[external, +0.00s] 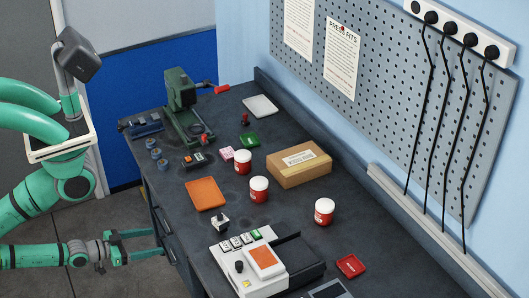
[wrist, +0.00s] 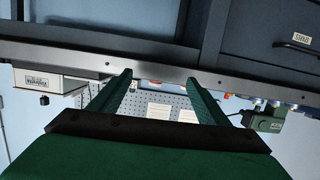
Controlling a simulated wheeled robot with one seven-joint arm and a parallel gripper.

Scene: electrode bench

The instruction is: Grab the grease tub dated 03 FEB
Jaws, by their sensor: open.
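The bench edge (wrist: 160,62) and drawers lie in front of my gripper. On the bench are a cardboard box (external: 300,165), an orange mat (external: 205,194), a white device (external: 245,265), a green press (external: 185,105) and a red tray (external: 350,266). A pegboard (external: 390,100) stands behind.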

